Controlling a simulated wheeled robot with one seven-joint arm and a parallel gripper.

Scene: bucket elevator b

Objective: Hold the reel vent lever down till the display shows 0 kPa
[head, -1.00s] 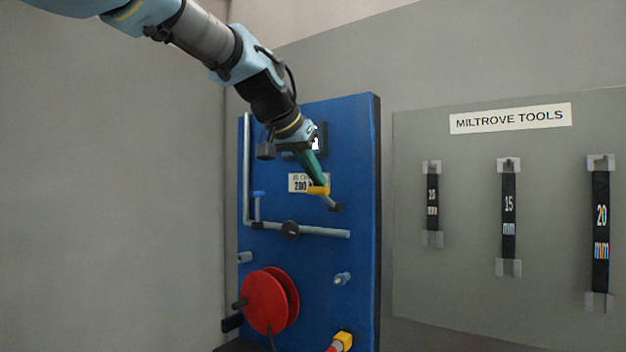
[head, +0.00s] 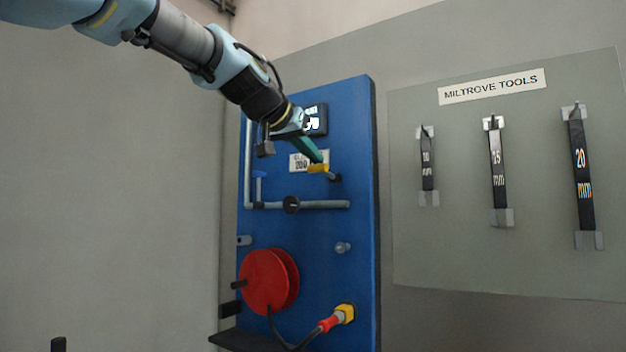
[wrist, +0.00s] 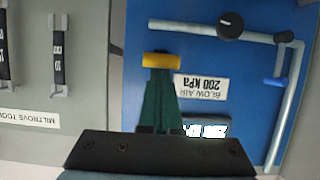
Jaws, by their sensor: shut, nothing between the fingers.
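A lever with a yellow grip (head: 318,168) and a short grey stem to a dark pivot sits on the blue panel (head: 300,235). No readable label names it. The yellow grip also shows in the wrist view (wrist: 162,60). My gripper (head: 316,157) has its green fingers shut, their tips at the yellow grip from above and seemingly touching it. In the wrist view the fingers (wrist: 160,72) end at the grip. The display (head: 316,119) has lit white digits, partly hidden by my gripper. I cannot read its value in either view.
A sign (wrist: 201,87) reads "BLOW AIR 200 kPa". A grey pipe (head: 325,204) with a black knob and a blue handle (head: 259,175) runs below and left. A red reel (head: 268,282) is lower. A tool board (head: 500,250) stands right.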

